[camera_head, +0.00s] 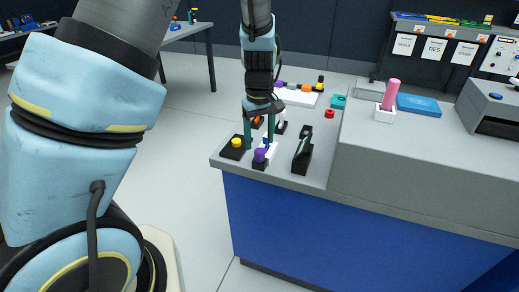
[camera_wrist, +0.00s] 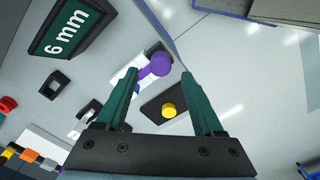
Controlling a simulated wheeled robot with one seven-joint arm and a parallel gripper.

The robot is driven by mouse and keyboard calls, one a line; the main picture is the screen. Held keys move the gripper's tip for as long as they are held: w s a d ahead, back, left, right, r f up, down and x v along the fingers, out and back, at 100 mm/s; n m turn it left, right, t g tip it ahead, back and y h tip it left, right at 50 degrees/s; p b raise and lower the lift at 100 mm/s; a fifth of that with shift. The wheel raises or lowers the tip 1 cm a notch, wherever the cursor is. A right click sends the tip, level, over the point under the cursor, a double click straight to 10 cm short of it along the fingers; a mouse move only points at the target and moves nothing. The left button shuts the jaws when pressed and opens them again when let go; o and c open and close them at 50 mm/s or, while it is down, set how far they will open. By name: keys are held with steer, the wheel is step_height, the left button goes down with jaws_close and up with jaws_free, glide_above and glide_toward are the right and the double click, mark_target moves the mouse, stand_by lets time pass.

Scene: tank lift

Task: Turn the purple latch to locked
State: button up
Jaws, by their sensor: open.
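The purple latch (camera_head: 260,156) sits on a small dark base near the front left corner of the grey bench top. In the wrist view the purple latch (camera_wrist: 157,65) is a short bar with a rounded knob, beside a white piece. My gripper (camera_head: 259,146) points down above this corner, just behind the purple part. In the wrist view my gripper (camera_wrist: 158,74) has its two green fingers apart, with the purple part showing between and just beyond the tips. I cannot tell whether either finger touches it. The latch's lock marking is not readable.
A yellow button (camera_head: 237,143) on a black base is close on the left. A black upright stand (camera_head: 303,150) is close on the right; its plate reads "6 mm" in the wrist view. A red button (camera_head: 329,114) and pink handle (camera_head: 391,94) are farther right.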

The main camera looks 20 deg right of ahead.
mark_target(259, 150)
step_height(259, 150, up, 6)
stand_by(0.6)
steer(key=s+a+r+m, duration=0.1)
steer(key=s+a, duration=0.1)
steer(key=a, duration=1.3)
steer(key=s+a+r+t, duration=0.1)
steer(key=a, duration=1.3)
steer(key=shift+s+a+m+t, duration=0.3)
steer(key=shift+s+a+m, duration=0.05)
steer(key=shift+a+m, duration=0.05)
steer(key=shift+r, duration=0.1)
